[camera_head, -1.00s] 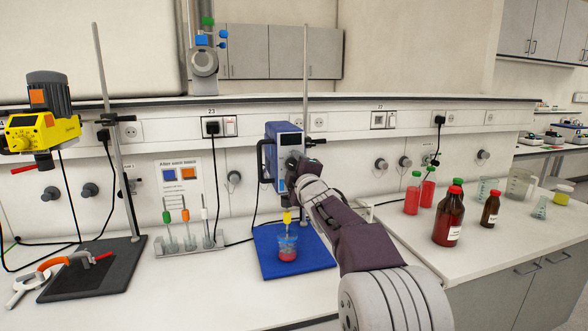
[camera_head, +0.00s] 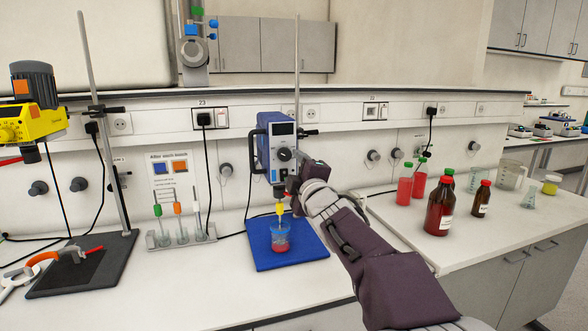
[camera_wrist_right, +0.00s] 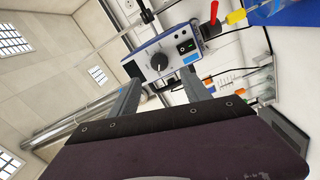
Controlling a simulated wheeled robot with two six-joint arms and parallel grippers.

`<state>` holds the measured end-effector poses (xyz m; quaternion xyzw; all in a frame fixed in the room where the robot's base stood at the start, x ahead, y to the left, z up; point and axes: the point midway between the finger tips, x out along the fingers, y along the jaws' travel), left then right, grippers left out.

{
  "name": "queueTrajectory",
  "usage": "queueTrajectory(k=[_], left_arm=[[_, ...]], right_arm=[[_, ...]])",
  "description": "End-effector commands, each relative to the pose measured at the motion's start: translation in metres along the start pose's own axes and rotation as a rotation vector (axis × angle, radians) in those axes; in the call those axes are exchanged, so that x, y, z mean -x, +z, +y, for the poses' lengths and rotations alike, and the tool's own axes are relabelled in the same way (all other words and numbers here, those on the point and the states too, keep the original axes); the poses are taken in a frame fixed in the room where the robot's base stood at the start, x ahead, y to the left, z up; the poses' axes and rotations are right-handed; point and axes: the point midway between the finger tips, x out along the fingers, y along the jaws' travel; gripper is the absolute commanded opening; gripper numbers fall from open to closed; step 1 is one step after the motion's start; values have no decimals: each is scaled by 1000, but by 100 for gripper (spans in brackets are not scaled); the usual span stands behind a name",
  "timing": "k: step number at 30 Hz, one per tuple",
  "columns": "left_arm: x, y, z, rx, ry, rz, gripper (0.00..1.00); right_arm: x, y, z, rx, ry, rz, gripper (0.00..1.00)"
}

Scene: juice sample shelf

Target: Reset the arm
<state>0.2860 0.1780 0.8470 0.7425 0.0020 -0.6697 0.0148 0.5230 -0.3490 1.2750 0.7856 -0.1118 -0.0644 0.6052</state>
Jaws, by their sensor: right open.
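My right arm comes in from the lower right of the head view, with its right gripper (camera_head: 291,184) just right of and below the knob on the blue overhead stirrer (camera_head: 271,134). In the right wrist view the gripper (camera_wrist_right: 160,93) has its two fingers spread with nothing between them. The stirrer's front panel (camera_wrist_right: 157,52), with a dark knob and a switch, shows beyond the fingertips and looks apart from them. Below the stirrer a beaker of red liquid (camera_head: 280,242) stands on the blue base plate (camera_head: 304,251). My left gripper is out of view.
A vertical rod (camera_head: 297,75) stands behind the stirrer. A tube rack (camera_head: 181,237) and a yellow stirrer (camera_head: 33,122) are to the left. Red-capped brown bottles (camera_head: 440,212) and red-filled bottles (camera_head: 404,187) stand on the right bench. The white bench front is clear.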

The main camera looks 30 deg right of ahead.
Motion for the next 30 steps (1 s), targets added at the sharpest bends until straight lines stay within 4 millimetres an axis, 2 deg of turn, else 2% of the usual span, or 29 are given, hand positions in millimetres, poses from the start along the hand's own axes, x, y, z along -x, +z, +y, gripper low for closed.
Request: queueTrajectory(k=[8,10,11,12,13,14,15,17,18,20,21,22,24,27,30], left_arm=[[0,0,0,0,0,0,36],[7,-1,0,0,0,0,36],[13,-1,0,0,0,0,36],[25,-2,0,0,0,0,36],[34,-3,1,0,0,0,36],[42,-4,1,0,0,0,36],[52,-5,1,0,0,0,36],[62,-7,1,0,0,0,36],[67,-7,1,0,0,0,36],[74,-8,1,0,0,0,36],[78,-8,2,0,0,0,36],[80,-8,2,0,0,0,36],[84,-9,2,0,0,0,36],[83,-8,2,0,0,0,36],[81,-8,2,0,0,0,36]], right_arm=[[0,0,0,0,0,1,56],[-2,-11,4,-1,-6,19,56],[-4,-22,5,-2,-16,39,56],[-7,-43,3,-6,-43,75,56],[-8,-58,-10,-15,-86,101,56],[-8,-71,-30,-35,-145,117,56],[-3,-82,-65,-79,-246,112,56],[12,-87,-122,-174,-411,59,56],[28,-86,-158,-243,-517,6,56],[59,-81,-208,-341,-673,-100,56],[83,-75,-238,-405,-768,-185,56],[103,-69,-258,-452,-834,-256,56],[151,-55,-297,-550,-967,-434,56],[214,-33,-334,-675,-1086,-698,56],[260,-19,-350,-781,-1137,-924,56]])
